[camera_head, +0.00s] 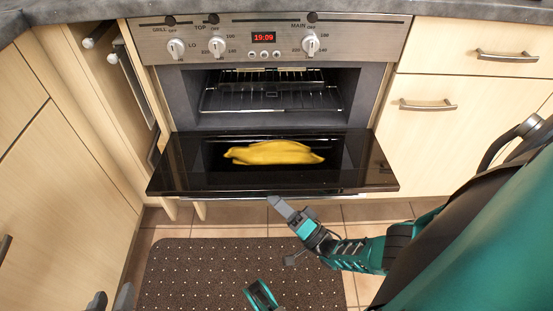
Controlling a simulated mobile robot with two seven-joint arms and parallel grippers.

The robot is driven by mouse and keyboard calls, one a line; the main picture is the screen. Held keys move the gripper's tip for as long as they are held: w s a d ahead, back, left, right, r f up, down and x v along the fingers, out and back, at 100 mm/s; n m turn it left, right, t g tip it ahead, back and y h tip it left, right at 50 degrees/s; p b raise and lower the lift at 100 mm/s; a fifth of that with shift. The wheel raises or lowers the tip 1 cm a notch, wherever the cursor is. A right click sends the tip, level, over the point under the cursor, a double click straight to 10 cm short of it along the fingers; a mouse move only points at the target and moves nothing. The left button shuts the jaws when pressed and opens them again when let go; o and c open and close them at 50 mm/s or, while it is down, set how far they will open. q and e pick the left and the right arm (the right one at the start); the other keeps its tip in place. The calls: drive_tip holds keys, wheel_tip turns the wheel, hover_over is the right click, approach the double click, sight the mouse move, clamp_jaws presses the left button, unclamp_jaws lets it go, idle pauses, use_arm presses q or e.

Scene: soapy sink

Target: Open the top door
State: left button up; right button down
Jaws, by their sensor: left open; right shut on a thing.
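The top door (365,172) of the oven is a black glass panel hinged at its lower edge. It is folded down and lies about level, and the oven cavity (180,97) behind it shows. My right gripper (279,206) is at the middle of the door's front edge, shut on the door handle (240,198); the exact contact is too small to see. My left gripper (111,299) is at the bottom left edge of the picture, open and apart from the door. Only its grey fingertips show.
A yellow banana-like thing (275,153) shows on the door's glass. A wire rack (270,98) is inside the oven. The control panel (370,38) with knobs is above. Wooden cabinets flank the oven, with a narrow pulled-out unit (125,75) at left. A dark dotted mat (200,270) covers the floor.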

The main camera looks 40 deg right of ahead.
drive_tip(key=shift+w+d+r+h, duration=0.3)
drive_tip(key=shift+w+d, duration=0.3)
drive_tip(key=shift+d, duration=0.1)
drive_tip(key=c, duration=0.9)
unclamp_jaws()
drive_tip(key=shift+w, duration=0.1)
use_arm(q)
drive_tip(key=shift+w, duration=0.15)
use_arm(e)
drive_tip(key=shift+a, duration=0.1)
